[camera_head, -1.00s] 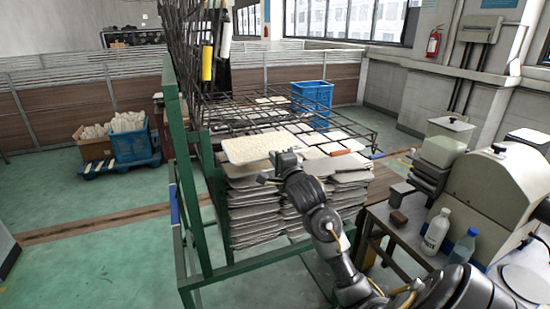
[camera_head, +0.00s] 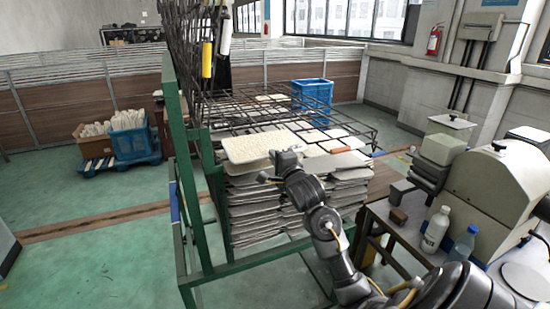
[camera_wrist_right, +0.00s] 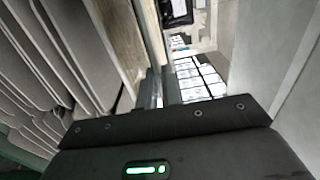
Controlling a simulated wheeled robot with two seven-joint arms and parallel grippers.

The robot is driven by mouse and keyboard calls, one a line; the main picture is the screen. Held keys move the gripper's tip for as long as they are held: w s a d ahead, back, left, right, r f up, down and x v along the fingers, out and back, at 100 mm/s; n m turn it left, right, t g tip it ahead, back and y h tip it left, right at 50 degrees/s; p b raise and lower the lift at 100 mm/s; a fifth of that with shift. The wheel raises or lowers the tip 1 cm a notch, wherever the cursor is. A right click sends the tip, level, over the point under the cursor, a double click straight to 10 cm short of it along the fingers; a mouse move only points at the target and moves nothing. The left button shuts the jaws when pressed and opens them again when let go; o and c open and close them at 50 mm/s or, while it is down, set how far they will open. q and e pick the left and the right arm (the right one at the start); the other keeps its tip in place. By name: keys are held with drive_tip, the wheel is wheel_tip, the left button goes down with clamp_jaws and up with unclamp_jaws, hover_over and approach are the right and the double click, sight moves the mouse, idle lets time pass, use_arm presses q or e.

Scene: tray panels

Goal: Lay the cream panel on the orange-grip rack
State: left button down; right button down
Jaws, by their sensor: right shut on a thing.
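The cream panel (camera_head: 250,147) is a pale flat board, roughly level, over the left part of the stacks in the head view. My right gripper (camera_head: 280,163) is shut on its near right edge. I cannot tell whether the panel touches what lies under it. The orange grip (camera_head: 341,150) is on the front edge of a lowered black wire rack (camera_head: 345,127), right of the panel. In the right wrist view, my right gripper's fingers (camera_wrist_right: 158,88) are close together beside a beige board edge (camera_wrist_right: 120,40). My left gripper is out of view.
Stacks of grey panels (camera_head: 255,210) stand under the racks in a green frame (camera_head: 188,190). Raised racks with a yellow grip (camera_head: 207,60) and a white grip (camera_head: 226,35) stand at the left. A cluttered bench (camera_head: 405,235) with bottles is at the right.

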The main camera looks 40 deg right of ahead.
drive_tip(key=c, duration=1.5)
unclamp_jaws()
drive_tip(key=shift+f, duration=0.4)
drive_tip(key=shift+s+p, duration=0.15)
drive_tip(key=shift+p, duration=0.25)
drive_tip(key=p+v, duration=0.3)
drive_tip(key=v, duration=0.3)
drive_tip(key=shift+s+a+p, duration=0.2)
drive_tip(key=shift+s+p, duration=0.15)
drive_tip(key=shift+p, duration=0.05)
idle(0.3)
